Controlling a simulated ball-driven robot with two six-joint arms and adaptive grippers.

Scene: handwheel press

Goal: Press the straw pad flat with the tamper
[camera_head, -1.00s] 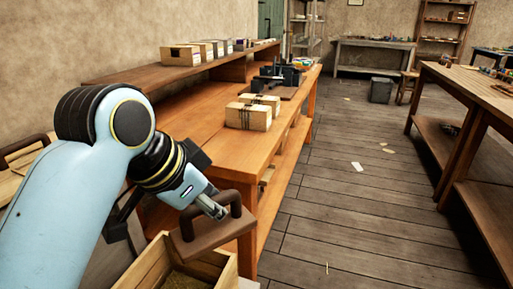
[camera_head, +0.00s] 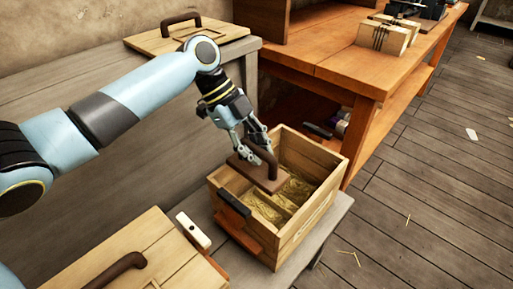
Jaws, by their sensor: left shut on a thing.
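A wooden crate (camera_head: 315,215) stands on a grey bench, with yellow straw (camera_head: 294,192) inside it. The brown tamper (camera_head: 257,176) has a flat plate and a looped handle. My left gripper (camera_head: 258,150) is shut on the tamper's handle. The tamper's plate is at the crate's back left part, looks slightly tilted, and hides the straw beneath it. I cannot tell whether the plate touches the straw. My right gripper is not in view.
A wooden lid with a dark handle (camera_head: 180,32) lies at the back left, another (camera_head: 135,262) at the front left. A small white block (camera_head: 193,231) lies left of the crate. An orange-brown workbench (camera_head: 345,70) stands behind. The floor at right is mostly clear.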

